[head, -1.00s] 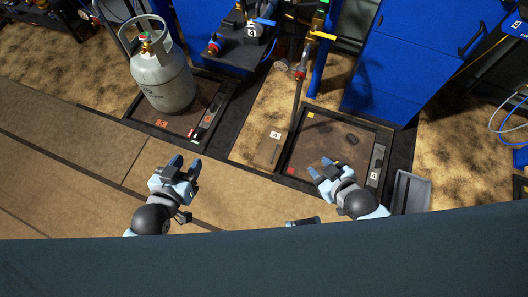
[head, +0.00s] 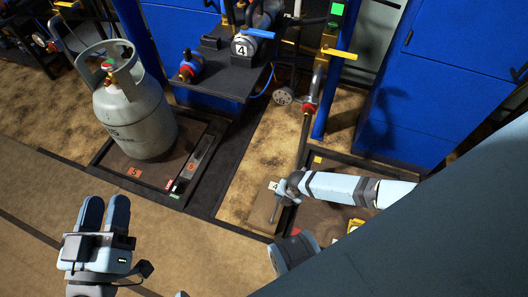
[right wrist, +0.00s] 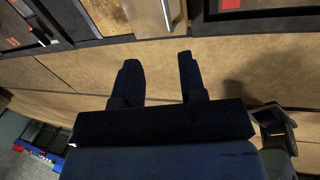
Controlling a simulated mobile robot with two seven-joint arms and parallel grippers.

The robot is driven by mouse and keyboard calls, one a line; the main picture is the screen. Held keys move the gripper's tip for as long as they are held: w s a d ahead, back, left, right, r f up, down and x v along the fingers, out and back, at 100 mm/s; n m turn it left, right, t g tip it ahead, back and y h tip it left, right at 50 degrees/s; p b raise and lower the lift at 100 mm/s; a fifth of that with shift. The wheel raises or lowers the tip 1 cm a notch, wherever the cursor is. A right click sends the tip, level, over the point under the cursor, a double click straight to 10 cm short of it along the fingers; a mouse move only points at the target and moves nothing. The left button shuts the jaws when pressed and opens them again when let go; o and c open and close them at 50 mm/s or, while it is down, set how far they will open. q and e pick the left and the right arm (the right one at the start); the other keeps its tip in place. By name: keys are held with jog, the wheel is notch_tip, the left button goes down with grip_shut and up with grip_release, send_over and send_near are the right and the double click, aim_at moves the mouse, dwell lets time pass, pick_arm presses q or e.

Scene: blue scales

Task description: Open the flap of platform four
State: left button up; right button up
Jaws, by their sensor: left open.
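Platform four (head: 325,214) is a dark-framed floor scale right of centre in the head view, partly covered by my right arm. Its flap (head: 264,207) is a narrow brown panel with a "4" label along the scale's left side. The flap lies flat, its lower part partly hidden by my arm. In the right wrist view the flap (right wrist: 145,14) is at the top, ahead of my right gripper (right wrist: 158,60). That gripper's fingers are apart and empty, not touching the flap. My left gripper (head: 103,204) is open and empty over the brown floor at lower left.
A grey gas cylinder (head: 137,117) stands on the neighbouring scale, labelled 5. A valve with a "4" tag (head: 240,47) sits on a dark stand behind. Pipes with yellow handles and blue cabinets (head: 440,80) line the back. The floor left of the flap is clear.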

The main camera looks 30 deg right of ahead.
jog(key=f, duration=0.1)
jog(key=b, duration=0.5)
send_over(277, 206)
jog(key=s, duration=0.2)
jog(key=shift+n, duration=0.4)
jog(key=x, duration=0.3)
jog(key=d+x, duration=0.1)
jog(key=x, duration=0.1)
jog(key=s+x, duration=0.1)
jog(key=x, duration=0.2)
jog(key=shift+d+f, duration=0.25)
jog(key=shift+f, duration=0.3)
jog(key=b+x, duration=0.2)
jog(key=x, duration=0.2)
jog(key=shift+d+b, duration=0.15)
jog(key=shift+b, duration=0.15)
jog(key=shift+w+f, duration=0.15)
jog(key=shift+f, duration=0.25)
pick_arm(q)
notch_tip(277, 206, down, 7)
jog(key=w+m+g, duration=0.1)
jog(key=m, duration=0.1)
jog(key=shift+w+a+m+g, duration=0.25)
jog(key=shift+w+m+g, duration=0.05)
jog(key=shift+w+g, duration=0.1)
pick_arm(e)
grip_shut()
